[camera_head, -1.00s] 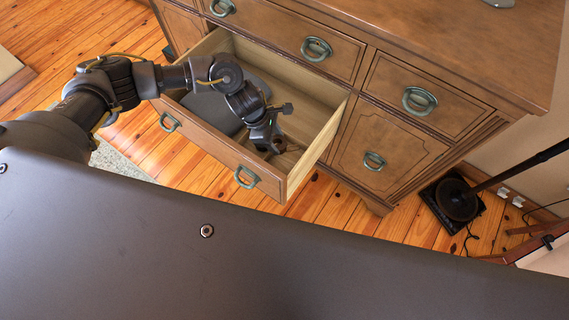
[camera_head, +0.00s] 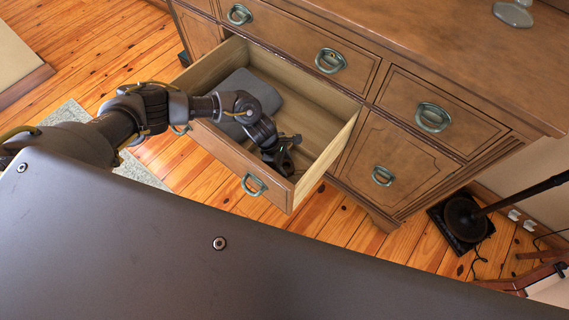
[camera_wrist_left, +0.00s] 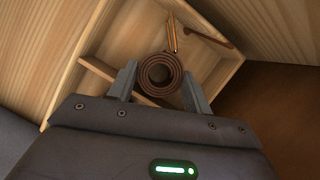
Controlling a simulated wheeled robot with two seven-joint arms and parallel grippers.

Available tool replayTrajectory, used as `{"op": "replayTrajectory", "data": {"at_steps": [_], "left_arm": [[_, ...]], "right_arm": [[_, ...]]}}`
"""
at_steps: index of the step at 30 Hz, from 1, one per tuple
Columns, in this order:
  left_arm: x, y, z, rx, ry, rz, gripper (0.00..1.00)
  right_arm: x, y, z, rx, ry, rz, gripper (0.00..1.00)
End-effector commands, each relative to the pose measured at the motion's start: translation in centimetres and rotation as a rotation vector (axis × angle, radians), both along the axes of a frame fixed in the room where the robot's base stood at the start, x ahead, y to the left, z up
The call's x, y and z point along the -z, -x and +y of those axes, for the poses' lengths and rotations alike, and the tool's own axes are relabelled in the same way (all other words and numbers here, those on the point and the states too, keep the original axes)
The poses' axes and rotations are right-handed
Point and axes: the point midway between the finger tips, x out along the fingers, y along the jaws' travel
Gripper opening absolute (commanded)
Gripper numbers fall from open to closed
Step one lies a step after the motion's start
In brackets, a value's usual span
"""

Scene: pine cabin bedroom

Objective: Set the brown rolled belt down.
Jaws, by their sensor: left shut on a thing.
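The brown rolled belt (camera_wrist_left: 160,74) shows as a spiral coil between the two fingers of my left gripper (camera_wrist_left: 160,84) in the left wrist view. The fingers are shut on its sides. In the head view my left gripper (camera_head: 284,158) reaches down inside the open drawer (camera_head: 225,149), near its right front part. The belt is mostly hidden by the gripper there. I cannot tell whether the coil touches the drawer floor. My right gripper is in neither view.
A grey folded item (camera_head: 252,95) lies in the drawer's left part. The wrist view shows a thin wooden divider (camera_wrist_left: 97,68), an orange-brown stick (camera_wrist_left: 172,34) and a thin brown item (camera_wrist_left: 212,37) beyond the coil. The dresser (camera_head: 440,60) stands behind; a lamp base (camera_head: 462,219) is right.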

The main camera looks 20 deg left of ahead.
Motion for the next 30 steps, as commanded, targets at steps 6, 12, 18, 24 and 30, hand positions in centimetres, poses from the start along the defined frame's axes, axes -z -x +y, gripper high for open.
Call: {"op": "replayTrajectory", "data": {"at_steps": [6, 12, 18, 24, 30], "left_arm": [[0.9, 0.0, 0.0, 0.001, 0.0, -0.001, 0.19], [0.9, 0.0, 0.0, 0.0, 0.0, -0.001, 0.64], [0.9, 0.0, 0.0, 0.0, 0.0, -0.001, 0.71], [0.4, -0.1, 0.2, -0.001, 0.001, -0.002, 0.71], [-2.5, -0.1, 1.3, -0.001, 0.002, -0.004, 0.71]], "right_arm": [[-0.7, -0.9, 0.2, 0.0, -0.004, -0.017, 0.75], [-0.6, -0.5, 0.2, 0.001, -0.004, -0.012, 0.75], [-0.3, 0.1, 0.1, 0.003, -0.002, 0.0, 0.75], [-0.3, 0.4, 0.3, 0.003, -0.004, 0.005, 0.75], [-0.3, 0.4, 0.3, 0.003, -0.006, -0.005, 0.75]]}}
